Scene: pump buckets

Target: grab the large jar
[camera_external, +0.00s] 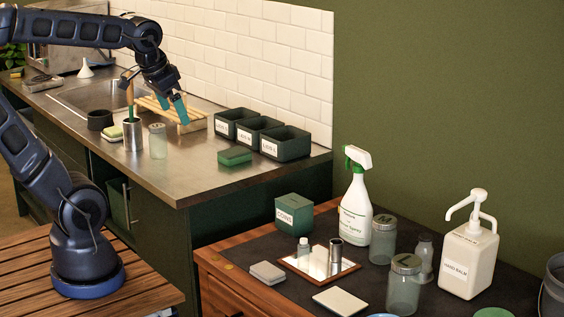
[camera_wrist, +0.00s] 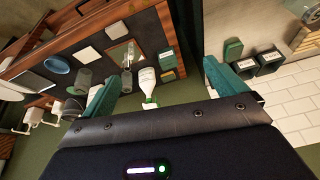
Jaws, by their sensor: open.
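The large jar (camera_external: 403,292) is clear glass with a grey lid marked "L". It stands upright near the front of the dark-topped wooden table. A similar jar marked "M" (camera_external: 382,246) stands just behind it. In the wrist view a jar that looks like the large one (camera_wrist: 84,78) is at the left, left of the left finger. My gripper (camera_external: 173,106) is open and empty, with teal fingers. It is above the steel counter, far up and left of the large jar. Both fingers (camera_wrist: 160,72) show in the wrist view with nothing held.
Near the jar are a white spray bottle (camera_external: 355,215), a pump dispenser (camera_external: 468,262), a small clear bottle (camera_external: 424,258), a mirror tray (camera_external: 342,267) and a pale square card (camera_external: 340,301). Green bins (camera_external: 284,146) and a green box (camera_external: 234,156) stand on the counter.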

